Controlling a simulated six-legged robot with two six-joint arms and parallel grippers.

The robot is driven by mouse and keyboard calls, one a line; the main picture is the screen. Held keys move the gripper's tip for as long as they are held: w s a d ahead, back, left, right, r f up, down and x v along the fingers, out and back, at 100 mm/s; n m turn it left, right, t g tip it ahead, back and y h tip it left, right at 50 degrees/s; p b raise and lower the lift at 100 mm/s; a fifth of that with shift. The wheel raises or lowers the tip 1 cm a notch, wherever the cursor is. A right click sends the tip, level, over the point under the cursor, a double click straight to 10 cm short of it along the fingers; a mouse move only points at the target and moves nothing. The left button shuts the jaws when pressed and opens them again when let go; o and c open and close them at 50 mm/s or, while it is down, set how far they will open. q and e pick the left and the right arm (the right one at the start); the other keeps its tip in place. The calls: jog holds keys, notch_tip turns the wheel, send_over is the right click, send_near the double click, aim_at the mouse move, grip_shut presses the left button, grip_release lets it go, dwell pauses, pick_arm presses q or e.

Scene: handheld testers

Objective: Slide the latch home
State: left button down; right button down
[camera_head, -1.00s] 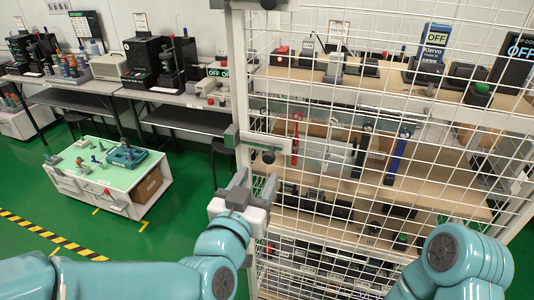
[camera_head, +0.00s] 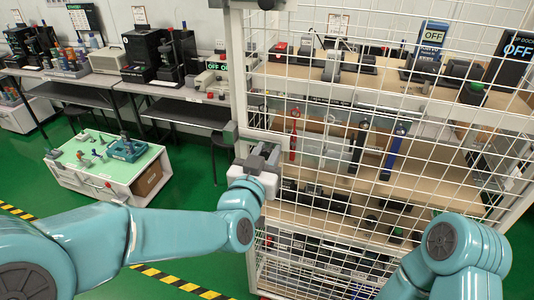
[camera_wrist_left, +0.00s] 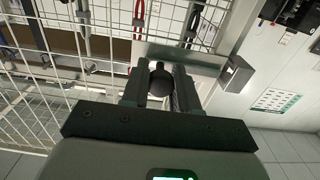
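The latch is a flat metal bar (camera_wrist_left: 185,57) with a dark knob (camera_wrist_left: 160,77), mounted on the edge of a white mesh door. In the head view, the bar (camera_head: 265,134) lies level across the door's post; my left gripper hides its knob. My left gripper (camera_head: 264,153) is at the latch, just below the bar. In the left wrist view, its two fingers (camera_wrist_left: 161,84) stand apart, with the knob between their tips. I cannot tell whether they touch it. My right arm shows at lower right, but its gripper is out of view.
The white mesh door (camera_head: 350,190) stands in front of shelves with handheld testers. A grey bracket (camera_wrist_left: 240,74) is beside the bar's right end in the wrist view. A low cart with a green top (camera_head: 85,150) stands on the floor at left. Open green floor lies between.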

aim_at(250, 140)
pick_arm(q)
jog(key=a+b, duration=0.1)
jog(key=w+a+b, duration=0.1)
jog(key=a+b, duration=0.2)
jog(key=shift+w+a+f, duration=0.2)
jog(key=shift+w+a, duration=0.05)
jog(key=shift+a, duration=0.15)
jog(key=shift+a+r+b, duration=0.15)
jog(key=shift+a+b, duration=0.05)
jog(key=shift+b, duration=0.1)
jog(key=shift+d+r, duration=0.1)
jog(key=shift+r, duration=0.05)
jog(key=c, duration=1.1)
grip_release()
jog(key=shift+w, duration=0.1)
jog(key=shift+o, duration=1.1)
jog(key=shift+a, duration=0.25)
jog(key=shift+d, duration=0.15)
